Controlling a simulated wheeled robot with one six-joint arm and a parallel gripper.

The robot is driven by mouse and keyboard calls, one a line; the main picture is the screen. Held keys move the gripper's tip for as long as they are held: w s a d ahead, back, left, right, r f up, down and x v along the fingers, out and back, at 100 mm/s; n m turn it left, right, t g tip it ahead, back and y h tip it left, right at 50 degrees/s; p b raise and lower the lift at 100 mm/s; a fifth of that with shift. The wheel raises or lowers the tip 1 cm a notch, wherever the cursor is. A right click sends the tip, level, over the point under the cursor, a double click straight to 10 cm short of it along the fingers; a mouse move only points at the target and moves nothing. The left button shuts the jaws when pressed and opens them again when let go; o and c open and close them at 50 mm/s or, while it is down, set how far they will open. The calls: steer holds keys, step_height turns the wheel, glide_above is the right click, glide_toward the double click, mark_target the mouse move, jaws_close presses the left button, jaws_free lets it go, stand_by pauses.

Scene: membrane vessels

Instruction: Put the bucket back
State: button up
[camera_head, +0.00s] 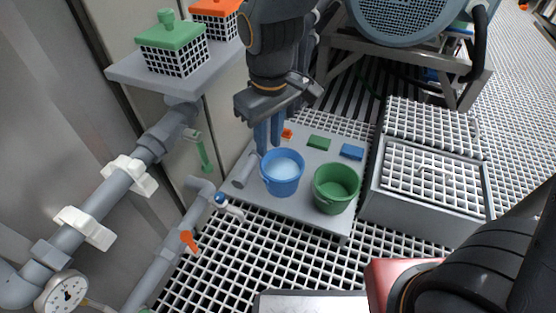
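A blue bucket (282,184) with a pale inside stands upright, seemingly on a light grey platform (303,208). A green bucket (335,199) stands just to its right. The task does not say which bucket is meant. My gripper (268,147) points down from above, with its two blue fingers at the back left of the blue bucket's rim. The fingers show side by side with a narrow gap. I cannot tell whether they touch the rim or have anything between them.
Green (318,142), blue (352,152) and orange (287,133) blocks lie behind the buckets. A grated grey box (425,205) is at right. Pipes with valves (120,189) and a gauge (62,294) run along the left. Grating floor lies in front.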

steer(key=s+d+r+m, duration=0.1)
steer(key=s+r, duration=0.3)
steer(key=s, duration=0.3)
steer(key=s+d+r+m+y, duration=0.1)
steer(key=s+r+m, duration=0.1)
steer(key=s+r, duration=0.3)
steer(key=s, duration=0.2)
steer(key=shift+s+d+r+g, duration=0.3)
steer(key=shift+s+g, duration=0.05)
steer(key=shift+g, duration=0.05)
stand_by(0.4)
steer(key=d+r+m+p, duration=0.3)
steer(key=d+r+p, duration=0.7)
steer(key=p, duration=0.7)
steer(key=d+r+m+h+p, duration=0.1)
steer(key=d+r+m+p, duration=0.2)
steer(key=d+r+p, duration=0.7)
steer(key=shift+d+r+h+p, duration=0.2)
steer(key=shift+r+h+p, duration=0.1)
steer(key=shift+r+p, duration=3.2)
steer(key=shift+f+p, duration=0.55)
steer(key=shift+f, duration=0.05)
